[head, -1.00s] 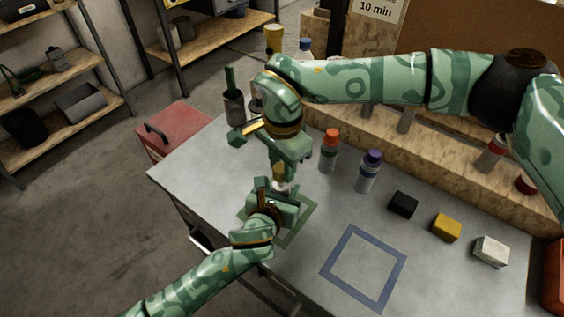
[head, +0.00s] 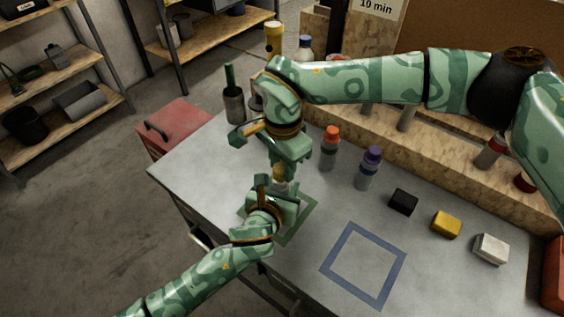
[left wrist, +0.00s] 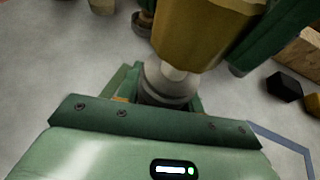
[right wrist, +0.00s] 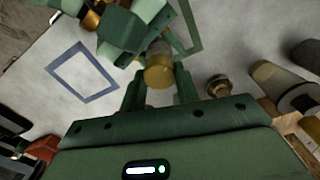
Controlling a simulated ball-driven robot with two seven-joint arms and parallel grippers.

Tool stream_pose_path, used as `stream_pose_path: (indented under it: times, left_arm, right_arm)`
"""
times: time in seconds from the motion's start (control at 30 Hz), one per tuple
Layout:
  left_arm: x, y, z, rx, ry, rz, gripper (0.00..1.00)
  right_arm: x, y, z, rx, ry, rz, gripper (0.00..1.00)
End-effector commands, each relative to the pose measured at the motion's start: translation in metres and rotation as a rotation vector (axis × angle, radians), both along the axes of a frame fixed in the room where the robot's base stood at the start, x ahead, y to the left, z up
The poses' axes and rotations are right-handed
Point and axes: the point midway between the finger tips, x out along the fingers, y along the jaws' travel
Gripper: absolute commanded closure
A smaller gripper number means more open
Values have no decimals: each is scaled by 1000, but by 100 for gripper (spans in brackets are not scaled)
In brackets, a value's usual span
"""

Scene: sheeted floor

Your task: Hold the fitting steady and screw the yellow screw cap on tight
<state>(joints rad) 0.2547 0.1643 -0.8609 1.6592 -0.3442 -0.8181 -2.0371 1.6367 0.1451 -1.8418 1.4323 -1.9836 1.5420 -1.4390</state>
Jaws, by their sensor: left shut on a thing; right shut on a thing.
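The yellow screw cap (head: 279,173) is between the fingers of my right gripper (head: 281,170), which comes down from above and is shut on it. The pale grey fitting (head: 281,187) is directly below, with my left gripper (head: 277,193) shut around it low over the bench. In the left wrist view, the large yellow cap (left wrist: 205,30) is over the fitting's pale neck and grey collar (left wrist: 166,85); a bit of neck shows below the cap. The cap also shows in the right wrist view (right wrist: 158,73). I cannot tell how far the threads engage.
The bench carries a green outlined square (head: 297,228) under the grippers and an empty blue one (head: 362,266). Orange-capped (head: 329,148) and purple-capped (head: 368,168) bottles stand close right. Black (head: 403,202), yellow (head: 446,225) and white (head: 491,249) blocks lie further right.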

Motion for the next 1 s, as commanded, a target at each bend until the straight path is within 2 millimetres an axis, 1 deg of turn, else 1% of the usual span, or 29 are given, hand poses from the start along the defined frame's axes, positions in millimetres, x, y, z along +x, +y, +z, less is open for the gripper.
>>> stream_pose_path:
  times: [0.03,0.57,0.73,0.77,0.8,0.83,0.93,1.0]
  left_arm:
    - [-1,0,-2,2,5,0,92]
    - [-1,0,-3,2,5,0,92]
    - [-1,0,-3,2,5,0,92]
    - [-1,0,-3,2,5,0,92]
    - [-1,0,-3,2,5,0,92]
    - [-1,0,-3,2,5,0,92]
    - [-1,0,-3,2,5,0,92]
    - [-1,0,-3,2,5,0,92]
  right_arm:
    - [0,0,-1,0,0,0,93]
    - [0,0,-14,0,1,0,93]
    - [0,0,-15,0,0,0,93]
    - [0,0,-15,0,0,0,75]
    - [0,0,-15,0,0,0,86]
    - [0,0,-15,0,0,0,93]
    - [0,0,-15,0,0,-7,93]
    - [0,0,-15,0,0,-60,93]
